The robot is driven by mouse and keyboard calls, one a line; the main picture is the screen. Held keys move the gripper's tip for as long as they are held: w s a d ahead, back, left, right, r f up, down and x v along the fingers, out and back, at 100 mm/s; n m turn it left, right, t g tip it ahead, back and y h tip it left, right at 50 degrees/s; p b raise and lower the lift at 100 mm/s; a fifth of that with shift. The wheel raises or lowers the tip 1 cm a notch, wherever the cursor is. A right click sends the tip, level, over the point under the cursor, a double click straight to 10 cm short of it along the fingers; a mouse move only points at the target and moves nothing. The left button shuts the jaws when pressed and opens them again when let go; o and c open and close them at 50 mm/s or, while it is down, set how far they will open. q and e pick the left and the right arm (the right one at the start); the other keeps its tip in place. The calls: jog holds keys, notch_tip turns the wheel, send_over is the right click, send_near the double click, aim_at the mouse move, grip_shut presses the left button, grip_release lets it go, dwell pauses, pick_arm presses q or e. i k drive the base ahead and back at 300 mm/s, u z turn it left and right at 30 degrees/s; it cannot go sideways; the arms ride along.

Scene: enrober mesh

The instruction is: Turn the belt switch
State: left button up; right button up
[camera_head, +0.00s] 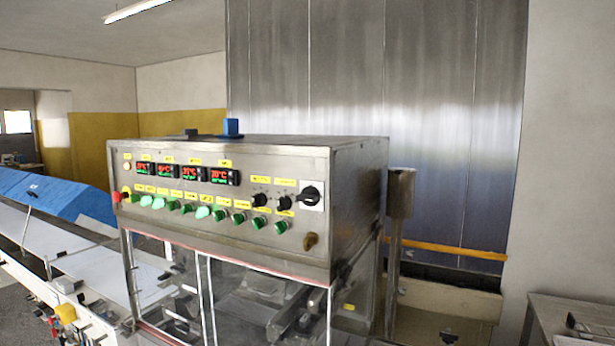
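The steel control box (350,180) of the enrober fills the middle of the view. Its sloped front panel carries a large black rotary switch (311,196) on a pale plate at the right end. Two smaller black knobs, one left (259,199) and one right (284,203), sit to its left. A brownish knob (310,241) is below them. The yellow labels are too small to read, so I cannot tell which is the belt switch. Neither of my grippers shows in this view.
Below the knobs runs a row of green buttons (239,218), with a red button (116,197) at the far left. Four lit displays (193,174) sit above. A conveyor (95,270) extends left. A steel post (400,195) and a table (560,312) stand right.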

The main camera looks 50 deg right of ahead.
aim_at(201, 211)
jog(key=z, duration=1.15)
jog(key=k, duration=0.45)
jog(key=z, duration=0.7)
jog(key=i, duration=0.8)
jog(key=u, duration=0.65)
